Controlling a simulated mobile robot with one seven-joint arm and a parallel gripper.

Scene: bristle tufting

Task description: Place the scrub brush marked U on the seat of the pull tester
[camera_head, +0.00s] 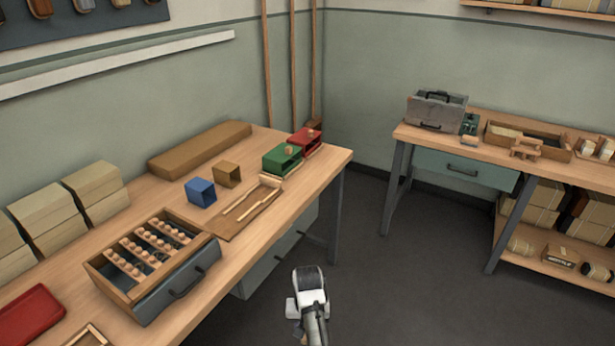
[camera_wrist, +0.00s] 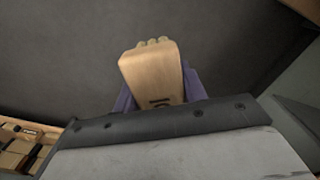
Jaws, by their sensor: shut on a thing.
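My gripper is shut on a wooden scrub brush (camera_wrist: 152,75) in the wrist view. The brush is a pale block with tuft ends showing at its far edge and a dark mark on its near face, too cut off to read. My gripper's purple fingers (camera_wrist: 160,92) show on both sides of it. In the head view my white wrist (camera_head: 308,288) is over the dark floor between the two benches, and the brush is not clear there. I cannot tell for sure which thing is the pull tester; a small wooden stand (camera_head: 525,147) is on the right bench.
The left bench (camera_head: 232,272) carries a drawer-like tray of brushes (camera_head: 128,288), blue (camera_head: 200,192), green (camera_head: 282,160) and red (camera_head: 305,143) boxes. The right bench (camera_head: 412,135) carries a grey case (camera_head: 436,110) and a shallow wooden tray (camera_head: 560,154). Open floor (camera_head: 390,270) lies between.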

